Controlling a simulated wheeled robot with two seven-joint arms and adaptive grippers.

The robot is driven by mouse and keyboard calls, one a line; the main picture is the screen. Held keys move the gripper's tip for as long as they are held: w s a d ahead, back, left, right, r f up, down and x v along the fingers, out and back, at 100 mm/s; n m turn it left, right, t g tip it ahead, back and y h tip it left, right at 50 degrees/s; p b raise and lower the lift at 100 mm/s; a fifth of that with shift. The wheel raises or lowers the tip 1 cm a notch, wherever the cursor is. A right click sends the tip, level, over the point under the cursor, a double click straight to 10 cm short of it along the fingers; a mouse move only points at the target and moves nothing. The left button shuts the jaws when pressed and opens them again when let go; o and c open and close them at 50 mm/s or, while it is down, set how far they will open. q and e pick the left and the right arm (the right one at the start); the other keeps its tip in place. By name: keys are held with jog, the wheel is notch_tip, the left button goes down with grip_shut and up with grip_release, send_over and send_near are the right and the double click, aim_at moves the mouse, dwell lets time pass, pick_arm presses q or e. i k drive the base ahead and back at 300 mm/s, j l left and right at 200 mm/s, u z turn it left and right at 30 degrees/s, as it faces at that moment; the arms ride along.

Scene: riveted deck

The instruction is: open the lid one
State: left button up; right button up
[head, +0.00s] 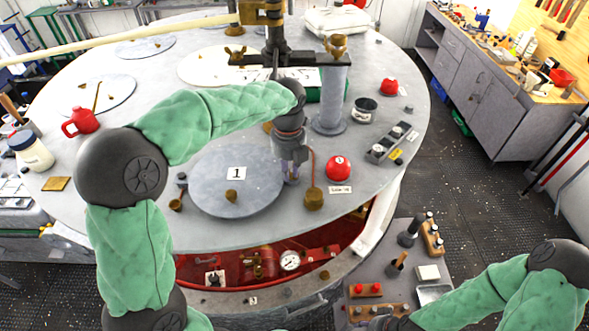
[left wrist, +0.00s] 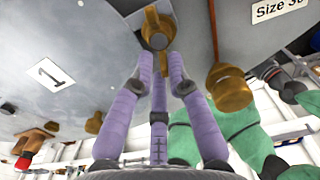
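Lid one (head: 215,180) is a round grey plate with a white "1" label, lying flat in the large round deck. It has a small brass knob (head: 231,196) near its front edge. My left gripper (head: 291,178) points down at the lid's right edge. In the left wrist view its purple fingers (left wrist: 160,68) reach to a brass fitting (left wrist: 158,28), with the tips close around its lower side. I cannot tell whether they grip it. The "1" label also shows there (left wrist: 50,75). My right arm enters at lower right; its gripper is out of view.
A red knob (head: 338,168) and a brass fitting (head: 313,199) stand right of the lid. A grey post (head: 331,95) rises behind the gripper. A red oil can (head: 81,122) is at left. A side tray (head: 400,270) with tools stands front right.

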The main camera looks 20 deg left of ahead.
aim_at(235, 173)
jog(key=k+l, duration=0.7)
jog(key=k, duration=0.2)
